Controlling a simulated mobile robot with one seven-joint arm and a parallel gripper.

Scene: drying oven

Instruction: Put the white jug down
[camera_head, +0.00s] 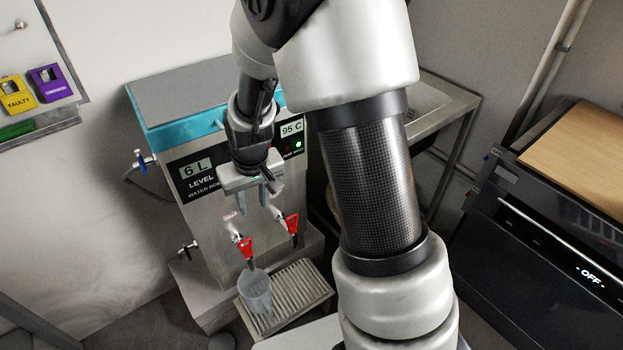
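The white jug (256,291), a small translucent cup, is upright below the left red-handled tap (246,249) of the water boiler. It overlaps the left edge of the ribbed drip tray (303,290) in the picture; I cannot tell whether its base touches the tray. My gripper (256,199) is higher up, in front of the boiler's panel and above the taps. Its two fingers are apart with nothing visible between them, and it is clear of the jug.
The boiler (190,140) reads 6 L and 95 C. A second red tap (291,226) sits to the right. A dark oven (553,250) showing OFF stands at the right, with a wooden board (585,150) on top. A metal table (440,112) is behind my arm.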

